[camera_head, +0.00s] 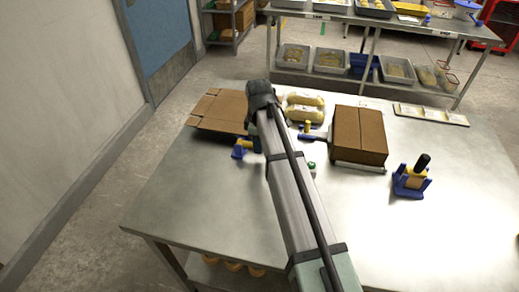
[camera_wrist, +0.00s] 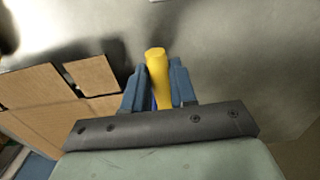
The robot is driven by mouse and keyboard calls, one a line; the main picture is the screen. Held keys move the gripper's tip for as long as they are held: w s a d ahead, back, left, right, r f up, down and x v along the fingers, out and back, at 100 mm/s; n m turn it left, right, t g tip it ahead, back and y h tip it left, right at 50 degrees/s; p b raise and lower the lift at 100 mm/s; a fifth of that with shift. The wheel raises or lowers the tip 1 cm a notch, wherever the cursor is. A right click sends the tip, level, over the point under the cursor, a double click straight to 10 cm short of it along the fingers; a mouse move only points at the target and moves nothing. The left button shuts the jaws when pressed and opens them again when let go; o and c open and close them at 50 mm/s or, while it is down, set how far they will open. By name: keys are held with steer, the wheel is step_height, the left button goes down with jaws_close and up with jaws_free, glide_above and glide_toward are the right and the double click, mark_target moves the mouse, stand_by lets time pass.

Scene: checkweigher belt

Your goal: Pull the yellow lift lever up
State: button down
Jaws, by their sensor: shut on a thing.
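The yellow lift lever (camera_wrist: 158,78) stands between the two blue fingers of my gripper (camera_wrist: 157,88) in the wrist view. The fingers are shut on it, with its rounded top protruding past them. A little blue shows below the lever between the fingers; the rest of its mount is hidden. In the head view my arm's dark wrist is over the back left of the steel table, and my fingers cannot be made out clearly. A blue and yellow fixture (camera_head: 239,150) shows just left of my arm there.
The front left of the table (camera_head: 195,195) is clear.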

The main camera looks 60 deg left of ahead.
steer(key=shift+r, duration=1)
steer(key=shift+c, duration=0.4)
jaws_free()
steer(key=shift+r, duration=3.5)
